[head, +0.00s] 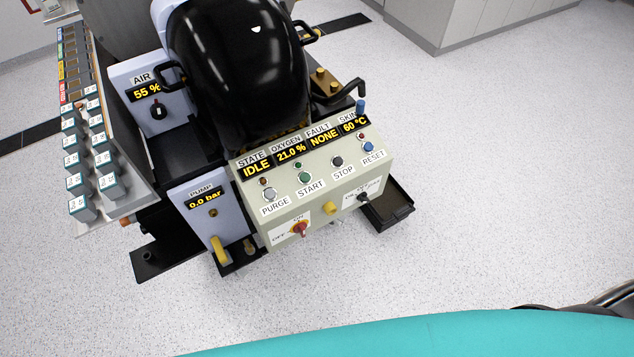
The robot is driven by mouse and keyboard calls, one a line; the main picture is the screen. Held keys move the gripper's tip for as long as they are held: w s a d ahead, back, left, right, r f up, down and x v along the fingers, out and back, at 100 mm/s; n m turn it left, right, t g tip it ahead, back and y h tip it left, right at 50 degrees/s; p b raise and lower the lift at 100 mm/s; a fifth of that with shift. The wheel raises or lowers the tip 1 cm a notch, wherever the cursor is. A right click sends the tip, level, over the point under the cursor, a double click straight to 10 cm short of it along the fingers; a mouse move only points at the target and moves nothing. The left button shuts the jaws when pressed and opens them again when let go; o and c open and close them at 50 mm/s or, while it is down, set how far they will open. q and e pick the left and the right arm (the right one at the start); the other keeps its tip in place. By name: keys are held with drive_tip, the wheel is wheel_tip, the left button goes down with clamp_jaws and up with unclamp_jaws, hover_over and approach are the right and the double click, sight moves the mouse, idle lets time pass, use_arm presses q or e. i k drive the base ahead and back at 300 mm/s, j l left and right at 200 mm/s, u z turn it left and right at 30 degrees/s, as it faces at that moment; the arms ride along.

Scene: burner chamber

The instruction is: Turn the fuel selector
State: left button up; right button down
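The cream control panel (330,170) stands in the middle of the head view. On its lower front at the right is a small black rotary knob (363,196) on a white label plate. The lettering around it is small, seems to include OFF, and fits the fuel selector. I cannot tell exactly where the knob points. A red and yellow rotary switch (299,230), labelled ON and OFF, sits to its left on the same front. Neither of my grippers is in view, and nothing touches the knob.
The panel top has PURGE, START, STOP and RESET buttons; its display (257,169) reads IDLE. A black vessel (238,65) stands behind it. A pump unit (205,217) with a yellow lever is at left. A dark tray (392,210) sits low at right.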

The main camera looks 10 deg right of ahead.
sight(363, 197)
drive_tip(key=l+u, duration=0.1)
drive_tip(key=l, duration=0.4)
drive_tip(key=l+u, duration=0.1)
drive_tip(key=l, duration=0.35)
drive_tip(key=k+l+u, duration=0.15)
drive_tip(key=l, duration=0.3)
drive_tip(key=l+u, duration=0.1)
drive_tip(key=l, duration=0.4)
drive_tip(key=k+l+u, duration=0.1)
drive_tip(key=l, duration=0.35)
drive_tip(key=k+l+u, duration=0.1)
drive_tip(key=l, duration=0.35)
